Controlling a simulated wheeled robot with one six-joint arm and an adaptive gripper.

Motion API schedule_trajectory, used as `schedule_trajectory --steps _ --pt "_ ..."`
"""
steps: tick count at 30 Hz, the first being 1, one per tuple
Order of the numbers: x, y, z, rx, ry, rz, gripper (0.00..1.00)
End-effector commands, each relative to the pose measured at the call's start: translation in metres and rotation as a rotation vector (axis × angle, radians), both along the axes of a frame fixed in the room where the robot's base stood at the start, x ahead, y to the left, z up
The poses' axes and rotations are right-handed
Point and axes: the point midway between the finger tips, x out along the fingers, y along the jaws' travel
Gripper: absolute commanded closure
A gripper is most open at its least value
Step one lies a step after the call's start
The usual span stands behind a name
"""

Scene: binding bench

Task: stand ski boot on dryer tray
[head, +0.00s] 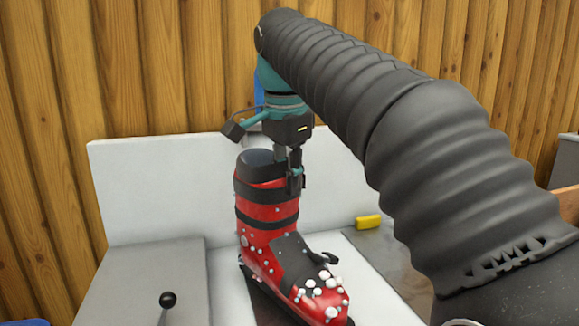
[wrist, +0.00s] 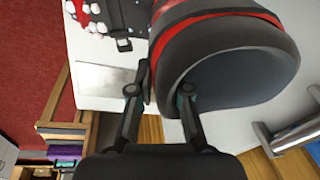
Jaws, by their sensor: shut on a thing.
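A red and black ski boot (head: 268,222) stands upright at the middle of the bench in the head view, toe toward the lower right, with white specks like snow on it. My gripper (head: 290,180) is shut on the boot's upper cuff rim from above. In the wrist view the dark cuff (wrist: 235,65) fills the upper right, and my gripper's fingers (wrist: 160,92) close on its edge. A dark flat surface (head: 262,305) shows under or beside the boot's sole. I cannot tell whether it is the dryer tray, or whether the sole touches it.
A white back panel (head: 140,185) stands behind the boot. A grey block (head: 150,280) with a black-knobbed lever (head: 167,300) is at left. A yellow object (head: 368,222) lies at right. In the wrist view, a shelf with several coloured items (wrist: 65,150) stands at lower left.

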Motion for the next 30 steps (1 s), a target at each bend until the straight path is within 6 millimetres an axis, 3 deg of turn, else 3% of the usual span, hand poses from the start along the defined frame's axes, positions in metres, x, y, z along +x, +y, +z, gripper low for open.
schedule_trajectory --steps 4,14,15,18,30 --pt "-0.0005 -0.0003 -0.0108 0.002 -0.004 -0.001 1.00" --pt "-0.0003 -0.0002 -0.0120 0.002 -0.004 0.000 1.00" --pt "-0.0002 -0.0001 -0.0143 0.000 0.000 0.000 0.81" --pt "-0.0001 -0.0001 -0.0139 0.000 0.000 0.000 0.58" --pt "-0.0011 0.0001 -0.0052 0.001 -0.002 0.000 0.58"
